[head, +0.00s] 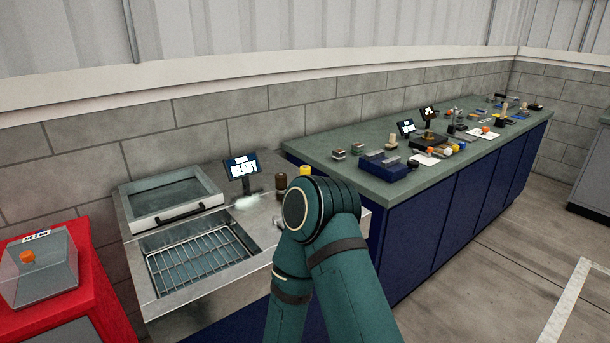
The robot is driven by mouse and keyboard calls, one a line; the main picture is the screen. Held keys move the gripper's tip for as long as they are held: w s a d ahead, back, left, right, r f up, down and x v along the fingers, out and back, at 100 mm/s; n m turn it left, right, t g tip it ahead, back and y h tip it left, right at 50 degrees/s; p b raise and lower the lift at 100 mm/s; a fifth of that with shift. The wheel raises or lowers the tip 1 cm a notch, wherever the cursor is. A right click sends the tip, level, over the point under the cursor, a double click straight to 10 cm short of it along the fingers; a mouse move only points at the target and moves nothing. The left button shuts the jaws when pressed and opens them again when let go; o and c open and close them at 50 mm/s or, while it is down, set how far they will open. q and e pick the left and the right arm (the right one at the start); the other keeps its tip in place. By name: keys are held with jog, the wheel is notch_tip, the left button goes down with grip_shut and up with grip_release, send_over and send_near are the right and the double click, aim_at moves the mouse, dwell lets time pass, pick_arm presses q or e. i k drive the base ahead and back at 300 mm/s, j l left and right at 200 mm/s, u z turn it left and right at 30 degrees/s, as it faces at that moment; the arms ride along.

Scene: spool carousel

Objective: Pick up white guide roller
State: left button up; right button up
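I cannot pick out a white guide roller for certain. A small pale patch (247,201) lies on the metal worktop in front of the small "READY" screen (242,167); it is too blurred to identify. The objects on the far green bench are too small to tell apart surely. One of my teal arms rises from the bottom of the head view and bends in front of the worktop's right end, hiding part of it. Neither gripper shows, so I cannot see what they hold.
The steel unit has an open basin with a wire rack (200,258) and a raised framed lid (172,195). A brown (281,182) and a yellow-topped item (305,171) stand beside my arm. A red cabinet (95,280) carries a clear box (40,270). Open floor (500,270) lies right.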

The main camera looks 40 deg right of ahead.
aim_at(281, 178)
jog(key=l+z, duration=0.3)
jog(key=l, duration=0.45)
jog(key=l+z, duration=0.25)
jog(key=l, duration=0.55)
jog(key=k, duration=0.05)
